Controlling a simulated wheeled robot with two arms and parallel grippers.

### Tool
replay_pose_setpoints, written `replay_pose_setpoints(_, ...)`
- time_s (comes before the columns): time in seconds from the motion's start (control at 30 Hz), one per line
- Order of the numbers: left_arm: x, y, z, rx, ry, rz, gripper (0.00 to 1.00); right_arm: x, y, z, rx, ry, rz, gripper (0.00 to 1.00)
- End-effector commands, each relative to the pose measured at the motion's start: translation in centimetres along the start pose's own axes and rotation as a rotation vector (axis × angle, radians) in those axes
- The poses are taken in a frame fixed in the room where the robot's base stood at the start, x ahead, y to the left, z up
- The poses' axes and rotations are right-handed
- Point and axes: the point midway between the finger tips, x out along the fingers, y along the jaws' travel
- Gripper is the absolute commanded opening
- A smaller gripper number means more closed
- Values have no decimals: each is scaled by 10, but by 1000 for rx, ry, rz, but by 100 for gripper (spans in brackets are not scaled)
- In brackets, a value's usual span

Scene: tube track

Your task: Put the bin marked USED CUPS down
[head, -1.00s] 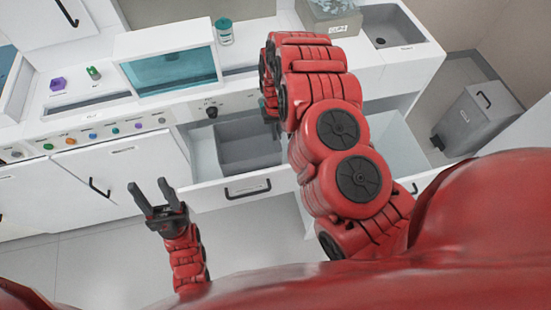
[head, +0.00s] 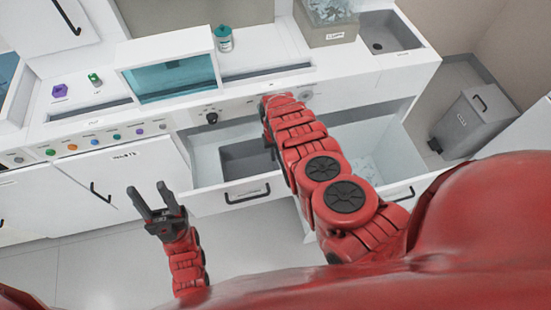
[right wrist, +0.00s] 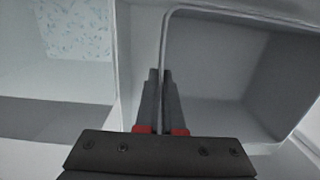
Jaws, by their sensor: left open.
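A grey open bin (head: 240,158) is inside a pulled-out white drawer (head: 206,165) below the counter. No marking shows on its visible sides. In the right wrist view, the bin (right wrist: 225,80) is empty, with one wall running between my right gripper's fingers (right wrist: 161,78). The fingers are close together on that wall. In the head view, my right arm hides the bin's right side and my right gripper. Whether the bin's base touches the drawer floor cannot be told. My left gripper (head: 152,200) is open and empty in front of the cabinets, left of the drawer.
Another open drawer (head: 388,158) with a speckled floor lies right of my right arm. A lidded grey bin (head: 475,122) stands on the floor at far right. The counter holds a teal-lidded jar (head: 223,42), a grey box (head: 328,32) and a sink (head: 385,30).

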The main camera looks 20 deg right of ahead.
Motion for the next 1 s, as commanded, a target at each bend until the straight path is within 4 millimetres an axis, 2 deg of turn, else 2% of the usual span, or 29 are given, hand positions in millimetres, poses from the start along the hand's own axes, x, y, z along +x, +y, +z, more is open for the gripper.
replay_pose_setpoints(0.03,-8,0,1,0,0,0,50,12,2,1,0,-3,2,0)
replay_pose_setpoints(0.2,-19,1,3,0,0,0,50,29,2,-1,1,1,1,0)
replay_pose_setpoints(0.63,-23,1,4,0,0,0,50,34,0,-1,0,-1,1,0)
replay_pose_setpoints(0.7,-21,1,4,0,0,0,50,32,0,-1,0,-1,1,17)
replay_pose_setpoints(0.8,-21,1,4,0,0,0,50,32,0,-1,0,-1,1,35)
replay_pose_setpoints(1.0,-21,1,4,0,0,0,50,32,1,-1,0,-1,1,35)
